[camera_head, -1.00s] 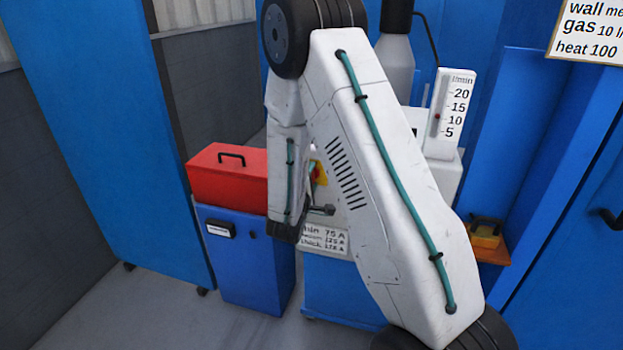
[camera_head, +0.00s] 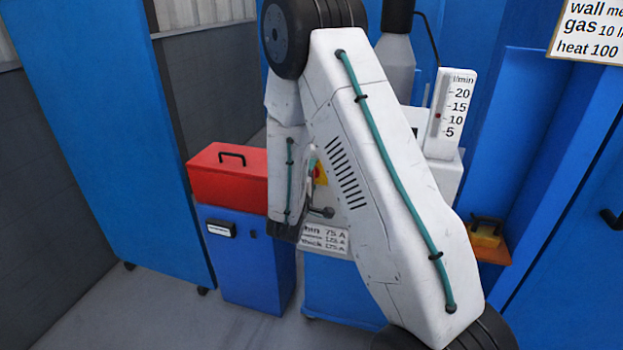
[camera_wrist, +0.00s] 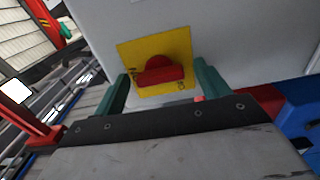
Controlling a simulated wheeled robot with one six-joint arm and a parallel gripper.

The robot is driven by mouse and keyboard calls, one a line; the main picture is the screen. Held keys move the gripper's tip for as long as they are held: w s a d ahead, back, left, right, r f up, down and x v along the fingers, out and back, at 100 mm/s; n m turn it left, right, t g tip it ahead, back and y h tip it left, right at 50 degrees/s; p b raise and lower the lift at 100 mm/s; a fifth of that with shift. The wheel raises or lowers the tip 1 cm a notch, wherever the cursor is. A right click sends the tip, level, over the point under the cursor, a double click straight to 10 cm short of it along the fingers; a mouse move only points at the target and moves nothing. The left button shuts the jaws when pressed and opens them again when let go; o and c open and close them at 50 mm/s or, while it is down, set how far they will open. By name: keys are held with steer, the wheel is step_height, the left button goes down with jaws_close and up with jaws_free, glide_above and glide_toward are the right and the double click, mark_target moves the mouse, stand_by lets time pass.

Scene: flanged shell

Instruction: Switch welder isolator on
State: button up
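The welder isolator is a red rotary knob (camera_wrist: 160,72) on a yellow square plate (camera_wrist: 157,50), on the welder's pale panel. In the wrist view its red bar lies roughly level across the picture. The plate's lettering is too small to read surely. My gripper (camera_wrist: 162,84) is open, with one green finger on each side of the knob; I cannot tell whether they touch it. In the head view, a small part of the yellow plate (camera_head: 321,174) shows beside my arm, which hides most of the welder. My fingers are hidden there.
A red toolbox (camera_head: 229,174) sits on a blue cabinet (camera_head: 245,272) to the left. A white flow gauge (camera_head: 451,112) stands on the right. A settings card (camera_head: 324,240) is below the isolator. An orange shelf (camera_head: 490,252) holds a yellow item.

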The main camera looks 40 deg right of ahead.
steer(key=v, duration=0.7)
steer(key=shift+s+a, duration=0.3)
stand_by(0.4)
